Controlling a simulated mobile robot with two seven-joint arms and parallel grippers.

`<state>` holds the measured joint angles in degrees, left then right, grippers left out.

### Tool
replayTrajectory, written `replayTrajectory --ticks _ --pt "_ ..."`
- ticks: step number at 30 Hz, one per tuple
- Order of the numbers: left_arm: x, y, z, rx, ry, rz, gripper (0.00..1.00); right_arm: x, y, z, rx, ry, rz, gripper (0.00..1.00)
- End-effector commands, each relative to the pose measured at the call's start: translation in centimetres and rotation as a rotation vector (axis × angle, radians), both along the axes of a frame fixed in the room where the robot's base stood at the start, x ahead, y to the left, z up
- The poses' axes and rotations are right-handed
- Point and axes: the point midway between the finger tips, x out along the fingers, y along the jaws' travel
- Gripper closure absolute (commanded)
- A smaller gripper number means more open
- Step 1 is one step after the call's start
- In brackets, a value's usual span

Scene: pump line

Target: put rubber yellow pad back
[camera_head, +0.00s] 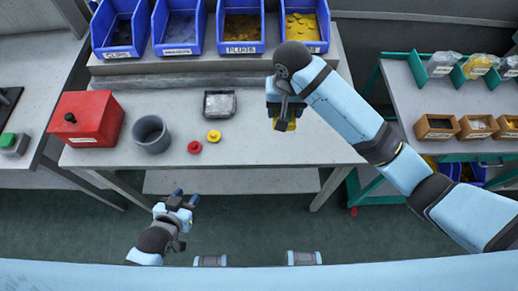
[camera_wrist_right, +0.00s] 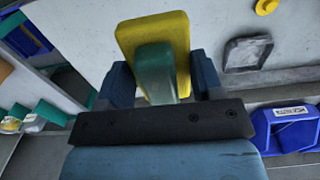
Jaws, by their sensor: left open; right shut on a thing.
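My right gripper (camera_head: 284,108) is over the right part of the grey workbench (camera_head: 255,145), shut on a yellow pad. In the right wrist view the yellow pad (camera_wrist_right: 150,32) stands out between the dark fingers (camera_wrist_right: 162,85), with a teal-green piece (camera_wrist_right: 156,72) in front of it. In the head view only a small part of the yellow pad (camera_head: 291,125) shows below the gripper. I cannot tell whether it touches the bench. My left gripper (camera_head: 181,199) is open and empty, in front of the bench's near edge.
Blue bins (camera_head: 242,28) line the bench's back. A red box (camera_head: 87,118), a grey cup (camera_head: 150,134), a shallow dark tray (camera_head: 219,104), a red piece (camera_head: 194,147) and a yellow piece (camera_head: 213,136) stand on the left half. A green-framed rack (camera_head: 398,88) with small wooden boxes is at right.

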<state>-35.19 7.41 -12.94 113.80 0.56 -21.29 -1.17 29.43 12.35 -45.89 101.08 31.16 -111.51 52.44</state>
Motion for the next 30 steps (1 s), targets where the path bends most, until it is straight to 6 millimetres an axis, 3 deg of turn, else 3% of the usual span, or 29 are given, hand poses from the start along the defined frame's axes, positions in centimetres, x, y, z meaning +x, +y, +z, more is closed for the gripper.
replayTrajectory --ticks 1,3,6,9,14,24,30 --pt "0.1 0.0 -1.6 0.001 0.000 -0.003 0.57 0.6 2.2 0.1 0.003 -0.006 0.009 0.65" --pt "0.1 -0.1 -2.3 0.002 0.001 -0.008 0.57 0.9 4.4 0.9 0.001 -0.003 0.012 0.65" --pt "0.0 -0.2 -2.8 0.002 0.003 -0.014 0.57 1.0 6.3 1.8 0.000 -0.002 0.014 0.65" --pt "-0.1 -0.4 -3.0 -0.001 0.003 -0.017 0.57 1.0 7.0 1.4 -0.001 0.003 0.014 0.65" --pt "-0.1 -0.4 -2.8 -0.003 -0.002 -0.016 0.57 0.9 7.0 -2.1 -0.004 0.006 0.013 0.65" --pt "-0.1 -0.2 -3.0 0.000 -0.002 -0.014 0.57 0.9 7.0 -10.8 -0.002 0.004 0.013 0.65" --pt "-0.2 -0.1 -3.4 0.002 0.004 -0.013 0.57 1.0 7.1 -13.1 0.000 0.002 0.014 0.65"
